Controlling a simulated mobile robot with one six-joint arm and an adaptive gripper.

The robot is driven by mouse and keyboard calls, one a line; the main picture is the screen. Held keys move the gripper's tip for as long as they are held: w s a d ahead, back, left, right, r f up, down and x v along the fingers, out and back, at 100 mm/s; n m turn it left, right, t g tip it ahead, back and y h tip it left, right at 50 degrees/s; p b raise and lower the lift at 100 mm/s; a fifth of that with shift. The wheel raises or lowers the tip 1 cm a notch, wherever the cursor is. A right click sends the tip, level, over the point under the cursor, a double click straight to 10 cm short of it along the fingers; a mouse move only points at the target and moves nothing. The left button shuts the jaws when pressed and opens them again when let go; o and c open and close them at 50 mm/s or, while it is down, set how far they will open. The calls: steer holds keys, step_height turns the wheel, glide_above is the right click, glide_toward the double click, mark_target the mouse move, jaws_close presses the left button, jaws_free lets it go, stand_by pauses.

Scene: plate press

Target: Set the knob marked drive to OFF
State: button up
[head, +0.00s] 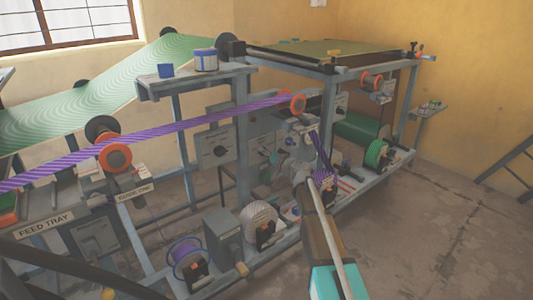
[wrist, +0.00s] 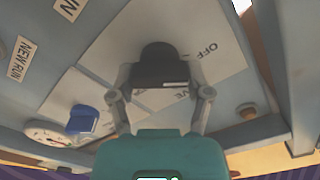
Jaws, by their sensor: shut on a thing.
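A black knob (wrist: 160,65) stands on a pale plate (wrist: 216,70) in the wrist view. The word OFF is printed on the plate to the right of the knob. Letters ending in VE show just below the knob, the rest of the word hidden. A short white mark shows on the lower right side of the knob. My gripper (wrist: 165,84) has one finger on each side of the knob and is shut on it. In the head view my arm reaches in to the machine's front, and the knob cannot be made out there.
A blue knob (wrist: 82,120) and a round white dial (wrist: 55,133) sit left of my gripper. A small orange-brown button (wrist: 247,111) is to the right. In the head view, a purple web (head: 200,122) crosses the machine. The floor (head: 450,215) at right is clear.

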steer(key=shift+n, duration=0.7)
steer(key=o, duration=1.2)
steer(key=shift+c, duration=0.2)
steer(key=v, duration=1.2)
